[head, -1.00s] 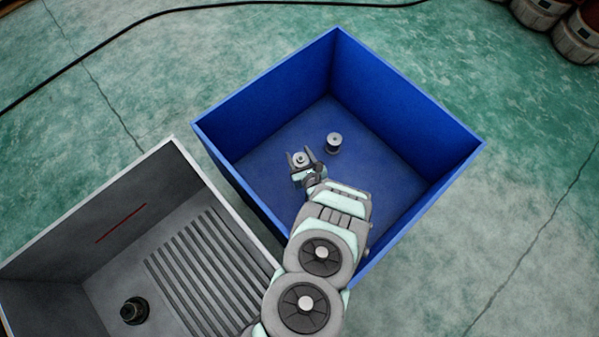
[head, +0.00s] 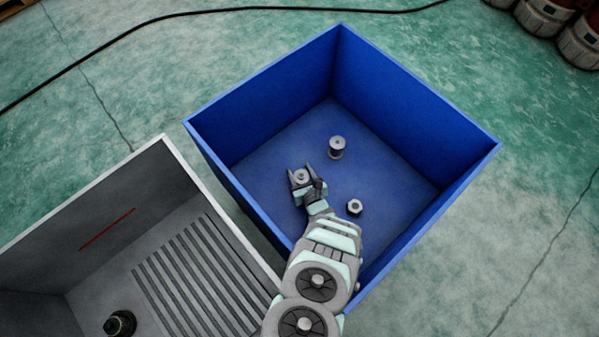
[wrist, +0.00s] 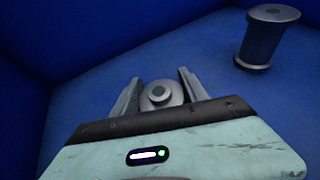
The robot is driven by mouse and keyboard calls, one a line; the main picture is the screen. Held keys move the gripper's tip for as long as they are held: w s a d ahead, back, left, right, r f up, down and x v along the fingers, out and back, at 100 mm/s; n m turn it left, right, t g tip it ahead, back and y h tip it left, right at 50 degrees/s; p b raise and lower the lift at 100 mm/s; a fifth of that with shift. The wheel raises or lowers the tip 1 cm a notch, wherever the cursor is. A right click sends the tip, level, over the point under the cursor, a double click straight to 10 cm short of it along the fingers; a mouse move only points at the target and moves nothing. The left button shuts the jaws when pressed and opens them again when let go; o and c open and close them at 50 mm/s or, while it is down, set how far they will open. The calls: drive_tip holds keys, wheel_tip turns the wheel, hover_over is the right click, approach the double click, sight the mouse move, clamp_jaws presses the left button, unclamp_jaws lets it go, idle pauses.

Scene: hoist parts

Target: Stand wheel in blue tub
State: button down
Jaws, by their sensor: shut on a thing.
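The wheel (head: 301,175) is a small grey round part with a raised hub. My gripper (head: 301,173) is shut on it inside the blue tub (head: 250,82), left of the middle of its floor. In the wrist view the wheel (wrist: 161,96) sits between the two fingers, its hub end facing the camera. The lower part of the wheel is hidden by my gripper's body. I cannot tell whether it touches the tub floor.
A grey flanged spool (head: 337,148) stands upright on the tub floor, right of my gripper. A small nut-like part (head: 354,206) lies nearer, beside my wrist. A grey ribbed bin (head: 190,185) at the left holds a dark round part (head: 120,323). The tub's right floor is clear.

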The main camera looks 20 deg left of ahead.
sight(302, 179)
drive_tip(key=shift+f, duration=0.2)
drive_tip(key=c, duration=0.6)
unclamp_jaws()
drive_tip(key=shift+r, duration=0.2)
drive_tip(key=p+v, duration=0.3)
drive_tip(key=v, duration=0.3)
drive_tip(key=shift+s+d+r+p, duration=0.1)
drive_tip(key=shift+s+p, duration=0.15)
drive_tip(key=shift+p, duration=0.1)
drive_tip(key=shift+s+d+r, duration=0.1)
drive_tip(key=shift+s+d, duration=0.2)
drive_tip(key=shift+s, duration=0.1)
